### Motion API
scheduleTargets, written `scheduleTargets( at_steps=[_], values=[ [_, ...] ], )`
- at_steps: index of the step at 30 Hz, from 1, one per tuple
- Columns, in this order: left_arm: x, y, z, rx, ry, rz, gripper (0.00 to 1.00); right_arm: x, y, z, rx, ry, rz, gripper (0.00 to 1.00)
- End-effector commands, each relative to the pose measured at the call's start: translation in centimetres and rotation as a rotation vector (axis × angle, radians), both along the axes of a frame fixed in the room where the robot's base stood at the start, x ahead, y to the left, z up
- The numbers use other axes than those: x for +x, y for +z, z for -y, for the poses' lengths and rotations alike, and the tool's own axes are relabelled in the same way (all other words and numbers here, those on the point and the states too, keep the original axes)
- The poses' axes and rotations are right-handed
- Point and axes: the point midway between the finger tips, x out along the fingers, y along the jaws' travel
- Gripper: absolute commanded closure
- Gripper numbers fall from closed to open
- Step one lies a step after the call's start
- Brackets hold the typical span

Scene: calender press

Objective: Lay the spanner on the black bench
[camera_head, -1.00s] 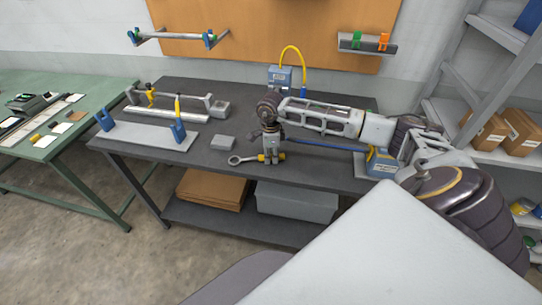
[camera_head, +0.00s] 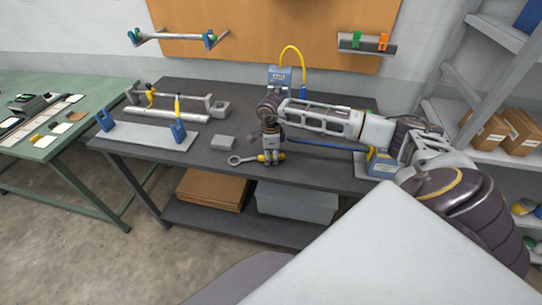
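The spanner has a grey ring end (camera_head: 236,160) pointing left and a yellow handle. It lies flat at or just above the front part of the black bench (camera_head: 215,165); I cannot tell whether it touches the top. My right gripper (camera_head: 271,158) points down over the yellow handle and appears shut on it, hiding its middle. My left gripper is not in view.
A small grey block (camera_head: 223,142) lies left of the gripper. Further left are a grey plate with blue clamps (camera_head: 150,134) and a rail fixture (camera_head: 170,112). A blue device with a yellow hose (camera_head: 280,76) stands behind. A blue rod (camera_head: 325,145) lies right.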

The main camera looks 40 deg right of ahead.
Motion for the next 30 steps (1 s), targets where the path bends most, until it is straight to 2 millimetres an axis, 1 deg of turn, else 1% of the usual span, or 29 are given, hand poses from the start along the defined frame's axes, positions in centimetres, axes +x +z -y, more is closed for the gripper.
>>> scheduleTargets(
  at_steps=[1, 12, 17, 23, 30],
  values=[
    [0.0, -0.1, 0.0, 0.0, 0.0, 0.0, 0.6, -0.5, -0.7, -0.2, 0.001, 0.003, -0.015, 0.54],
    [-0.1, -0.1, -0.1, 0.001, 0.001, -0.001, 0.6, -0.4, -0.5, -0.2, 0.001, 0.004, -0.013, 0.54],
    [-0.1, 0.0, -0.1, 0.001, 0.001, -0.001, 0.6, -0.3, 0.0, -0.1, 0.0, 0.004, -0.009, 0.54],
    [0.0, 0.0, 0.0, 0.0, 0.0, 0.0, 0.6, -0.1, 1.8, -0.1, 0.0, 0.003, -0.005, 0.54],
    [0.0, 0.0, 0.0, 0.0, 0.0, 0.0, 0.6, -0.1, 5.3, -0.1, -0.001, 0.003, -0.003, 0.54]
  ],
)
